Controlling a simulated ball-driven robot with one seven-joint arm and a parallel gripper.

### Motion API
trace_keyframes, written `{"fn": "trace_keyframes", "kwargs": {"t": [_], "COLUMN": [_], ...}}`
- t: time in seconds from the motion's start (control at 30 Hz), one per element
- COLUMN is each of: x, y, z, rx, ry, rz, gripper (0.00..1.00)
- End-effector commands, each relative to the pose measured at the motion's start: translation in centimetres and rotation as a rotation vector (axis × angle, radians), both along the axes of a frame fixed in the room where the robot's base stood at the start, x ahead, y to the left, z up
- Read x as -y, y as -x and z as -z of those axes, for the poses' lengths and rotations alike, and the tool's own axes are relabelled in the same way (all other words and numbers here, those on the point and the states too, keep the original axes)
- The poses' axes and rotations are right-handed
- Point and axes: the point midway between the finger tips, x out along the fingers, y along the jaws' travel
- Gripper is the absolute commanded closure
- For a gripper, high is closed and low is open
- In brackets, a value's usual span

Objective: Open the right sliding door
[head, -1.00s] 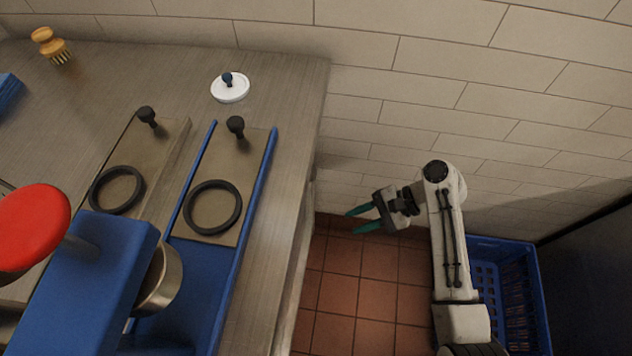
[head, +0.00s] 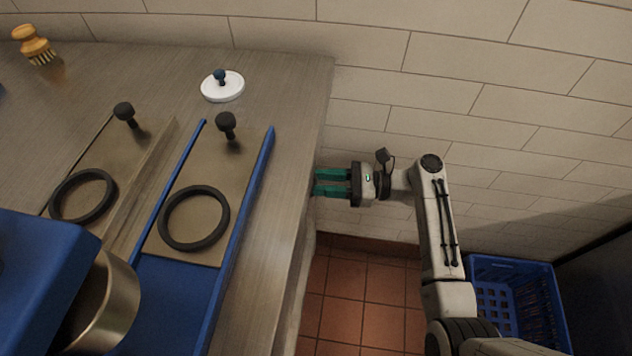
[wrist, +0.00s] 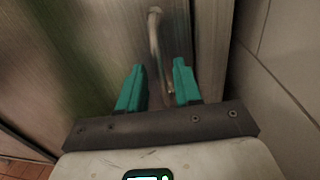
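My gripper (head: 316,182) is at the right side of the steel counter, below the level of its top, with its green fingers pointing left. In the wrist view my gripper (wrist: 158,78) is open, its two fingers apart. A metal bar handle (wrist: 157,40) stands on a brushed-metal door panel (wrist: 95,45) ahead of it. The handle's near end shows in the gap between the fingers; I cannot tell whether either finger touches it. The counter top hides the door and handle in the head view.
The tiled wall (head: 480,115) is close behind my arm. A blue crate (head: 510,268) stands on the floor to the right. The counter top (head: 285,95) carries two rings (head: 194,245), a white lid (head: 222,92) and a brush (head: 33,42). Red floor tiles (head: 345,285) are clear.

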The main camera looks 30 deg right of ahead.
Motion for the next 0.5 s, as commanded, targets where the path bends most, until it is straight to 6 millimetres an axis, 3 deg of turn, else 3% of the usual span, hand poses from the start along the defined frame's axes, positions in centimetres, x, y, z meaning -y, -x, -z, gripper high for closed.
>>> {"fn": "trace_keyframes", "kwargs": {"t": [0.2, 0.5], "x": [-1.8, -2.1], "y": [-1.0, -1.2], "z": [0.0, 0.0], "rx": [0.000, 0.000], "ry": [0.001, 0.001], "rz": [-0.002, 0.000], "gripper": [0.66, 0.66]}}
